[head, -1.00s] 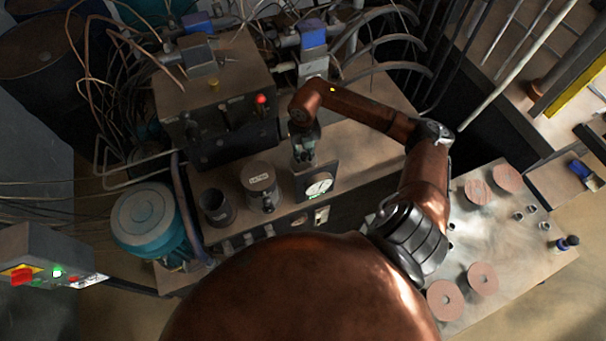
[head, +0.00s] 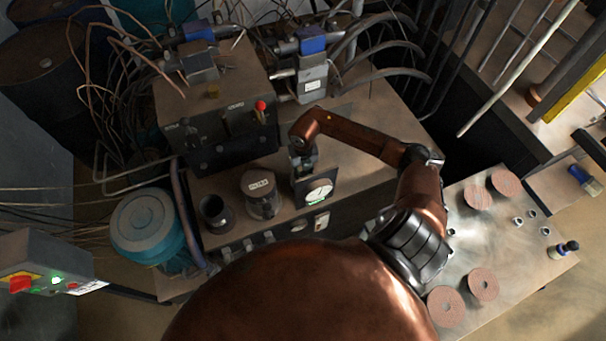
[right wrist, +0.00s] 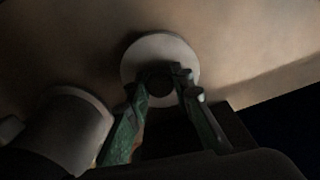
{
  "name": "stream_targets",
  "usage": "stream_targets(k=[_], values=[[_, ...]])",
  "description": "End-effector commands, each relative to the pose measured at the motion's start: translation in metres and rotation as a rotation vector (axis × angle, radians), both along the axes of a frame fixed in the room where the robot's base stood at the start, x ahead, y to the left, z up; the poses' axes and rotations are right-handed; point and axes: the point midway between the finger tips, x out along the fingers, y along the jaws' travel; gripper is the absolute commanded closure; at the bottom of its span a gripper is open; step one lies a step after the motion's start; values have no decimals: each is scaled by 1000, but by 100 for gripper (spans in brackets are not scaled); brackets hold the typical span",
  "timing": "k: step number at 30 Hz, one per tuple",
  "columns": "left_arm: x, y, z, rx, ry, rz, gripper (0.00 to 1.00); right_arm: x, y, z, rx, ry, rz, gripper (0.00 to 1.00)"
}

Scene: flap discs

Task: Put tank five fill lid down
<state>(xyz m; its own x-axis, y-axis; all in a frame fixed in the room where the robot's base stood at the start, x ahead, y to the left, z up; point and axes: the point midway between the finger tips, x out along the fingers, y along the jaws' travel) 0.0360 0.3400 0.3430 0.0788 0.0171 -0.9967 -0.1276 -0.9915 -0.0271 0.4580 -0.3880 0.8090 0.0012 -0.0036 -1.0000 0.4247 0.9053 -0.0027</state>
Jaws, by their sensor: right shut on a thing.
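My right gripper (head: 303,168) points down just behind the gauge panel on the tan tank top (head: 365,145). In the right wrist view, its green fingers (right wrist: 167,115) are shut around the dark knob of a pale round lid (right wrist: 134,62). The lid's disc lies beyond the fingertips, close to the tan surface. I cannot tell whether it touches that surface. In the head view the lid is hidden by the gripper and gauge panel. My left gripper is not in view.
The gauge panel (head: 319,190) stands right beside the gripper. A labelled canister (head: 261,200) and an open dark cup (head: 213,215) are to its left. A valve block with a red button (head: 261,105) is behind. A bench with discs (head: 446,306) is at right.

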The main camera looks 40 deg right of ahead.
Motion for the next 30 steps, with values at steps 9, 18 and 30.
stream_targets(k=[9,18,30], values=[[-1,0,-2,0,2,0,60,0,0,-2,0,1,0,62],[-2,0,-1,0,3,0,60,-1,0,-2,0,1,0,62],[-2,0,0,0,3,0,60,1,-1,60,-4,-3,2,62]])
